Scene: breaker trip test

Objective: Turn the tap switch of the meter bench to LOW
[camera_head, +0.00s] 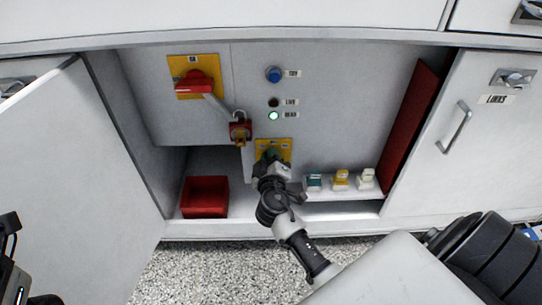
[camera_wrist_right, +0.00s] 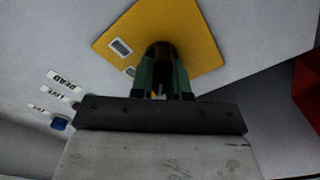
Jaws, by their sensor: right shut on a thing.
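The tap switch is a dark round knob (camera_wrist_right: 160,50) on a yellow plate (camera_wrist_right: 112,30), low on the grey panel of the meter bench. The plate also shows in the head view (camera_head: 287,146). My right gripper (camera_head: 270,158) is shut on the knob; its green fingers stand on both sides of it in the right wrist view (camera_wrist_right: 160,75). The knob's pointer is hidden by the gripper, and the plate's small labels are too small to read, so its setting cannot be told. My left gripper is not in view; only dark parts of mine show at the left edge.
Above are a blue button (camera_head: 274,74), a dark LIVE lamp (camera_head: 273,102) and a lit green DEAD lamp (camera_head: 273,115). Left are a red handle (camera_head: 195,82), a padlock (camera_head: 240,131) and a red bin (camera_head: 204,197). Several small blocks (camera_head: 341,180) stand right. Open doors flank the bay.

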